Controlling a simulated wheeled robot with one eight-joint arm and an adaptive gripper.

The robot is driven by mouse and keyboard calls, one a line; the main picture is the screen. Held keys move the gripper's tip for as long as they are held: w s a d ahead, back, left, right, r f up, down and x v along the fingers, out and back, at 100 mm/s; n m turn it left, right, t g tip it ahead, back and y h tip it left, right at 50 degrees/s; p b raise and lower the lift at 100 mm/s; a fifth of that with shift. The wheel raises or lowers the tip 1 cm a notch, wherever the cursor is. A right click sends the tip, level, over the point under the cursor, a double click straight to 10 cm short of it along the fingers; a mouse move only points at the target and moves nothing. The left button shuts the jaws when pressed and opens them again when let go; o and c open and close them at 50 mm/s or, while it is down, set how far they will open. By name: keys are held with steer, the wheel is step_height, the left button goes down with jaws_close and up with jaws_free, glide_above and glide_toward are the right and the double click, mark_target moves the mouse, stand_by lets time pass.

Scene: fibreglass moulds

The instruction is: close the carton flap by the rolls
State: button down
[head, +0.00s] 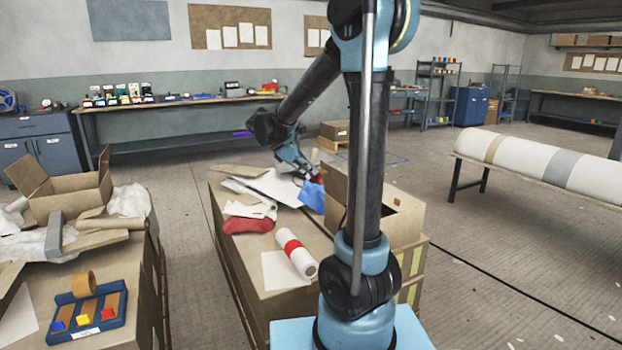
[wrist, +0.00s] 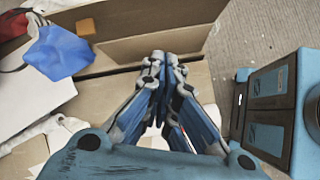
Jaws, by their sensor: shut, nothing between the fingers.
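An open brown carton (head: 407,222) stands on the middle bench, partly hidden behind my arm. A brown panel (head: 336,195) rises at its left side. My gripper (head: 308,174) is beyond and left of the carton, pointing down, with its fingers closed together and empty. In the wrist view the fingertips (wrist: 165,58) show in front of brown cardboard-like panels (wrist: 140,48); I cannot tell whether they touch, or which panel is the flap. A white roll with a red band (head: 295,254) lies on the bench left of the carton.
A blue cloth (head: 312,194), white sheets (head: 273,186) and a red bundle (head: 248,225) lie on the middle bench. A second open carton (head: 72,192) stands on the left bench. A long wrapped roll (head: 545,165) rests at right. Floor between the benches is clear.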

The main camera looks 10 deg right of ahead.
steer(key=w+a+f+n+t+h, duration=0.1)
steer(key=w+a+f+n+h, duration=0.1)
steer(key=w+a+n, duration=0.5)
steer(key=w+d+f+m, duration=0.1)
steer(key=w+d+f, duration=0.1)
steer(key=d, duration=0.3)
steer(key=w+d+f+m, duration=0.1)
steer(key=w+d+f, duration=0.1)
steer(key=d, duration=0.3)
steer(key=shift+w+d+f, duration=0.2)
steer(key=shift+w+f, duration=0.2)
steer(key=shift+w, duration=0.5)
steer(key=shift+a, duration=0.1)
